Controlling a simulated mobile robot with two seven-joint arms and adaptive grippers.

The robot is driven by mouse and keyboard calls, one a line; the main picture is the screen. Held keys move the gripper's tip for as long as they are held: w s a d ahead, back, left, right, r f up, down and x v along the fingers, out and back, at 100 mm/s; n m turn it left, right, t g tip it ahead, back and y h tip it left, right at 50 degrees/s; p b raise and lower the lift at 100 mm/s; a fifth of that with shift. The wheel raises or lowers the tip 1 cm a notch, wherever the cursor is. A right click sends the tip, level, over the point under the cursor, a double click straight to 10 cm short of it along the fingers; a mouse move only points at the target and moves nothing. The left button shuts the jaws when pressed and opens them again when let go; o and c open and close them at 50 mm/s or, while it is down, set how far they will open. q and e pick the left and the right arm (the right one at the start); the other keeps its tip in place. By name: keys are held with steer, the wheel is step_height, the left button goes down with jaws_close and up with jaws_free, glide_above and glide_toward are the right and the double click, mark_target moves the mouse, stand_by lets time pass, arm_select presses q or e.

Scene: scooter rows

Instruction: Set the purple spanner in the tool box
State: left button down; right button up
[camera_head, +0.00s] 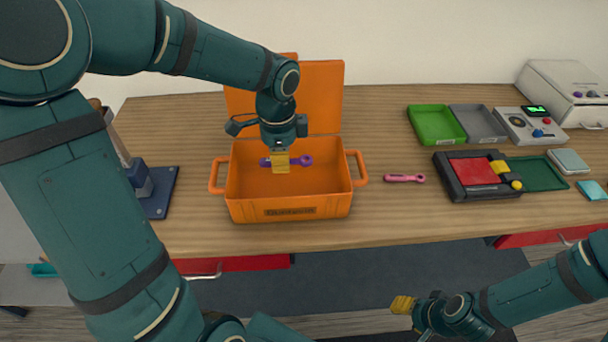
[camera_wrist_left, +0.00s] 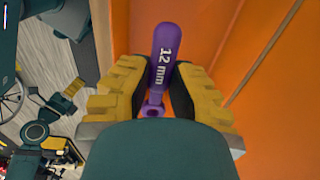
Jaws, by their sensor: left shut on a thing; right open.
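The purple spanner (camera_head: 303,160), marked "12 mm", is held across the jaws of my left gripper (camera_head: 281,162). In the left wrist view the spanner (camera_wrist_left: 162,55) sits between the yellow fingers of my left gripper (camera_wrist_left: 158,95), which are shut on it. The open orange tool box (camera_head: 290,209) stands on the table with its lid raised at the back. My left gripper and the spanner appear over or inside the box opening; the exact height above its floor is hard to tell. My right gripper (camera_head: 402,305) is open and empty, low in front of the table.
A pink spanner (camera_head: 405,178) lies on the table right of the box. Further right are a green tray (camera_head: 436,124), a grey tray (camera_head: 478,123) and a black-and-red case (camera_head: 476,174). A dark blue stand (camera_head: 158,192) is left of the box.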

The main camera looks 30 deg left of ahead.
arm_select(q)
steer(key=f, duration=0.1)
steer(key=w+f, duration=0.1)
steer(key=shift+f+b, duration=0.3)
steer(key=shift+b, duration=0.05)
steer(key=shift+f, duration=0.25)
steer(key=b, duration=0.2)
glide_above(286, 194)
steer(key=s, duration=0.2)
steer(key=f, duration=0.6)
steer(key=shift+w+d+f, duration=0.15)
steer(key=shift+w+d, duration=0.1)
steer(key=shift+d, duration=0.1)
steer(key=shift+f+b, duration=0.7)
steer(key=shift+f, duration=1.15)
arm_select(e)
steer(key=shift+w+f, duration=0.2)
steer(key=shift+f, duration=1.1)
steer(key=shift+w+f, duration=0.2)
steer(key=shift+f, duration=1.05)
arm_select(q)
steer(key=shift+f, duration=0.1)
steer(key=c, duration=1)
jaws_free()
arm_select(e)
steer(key=shift+f, duration=0.1)
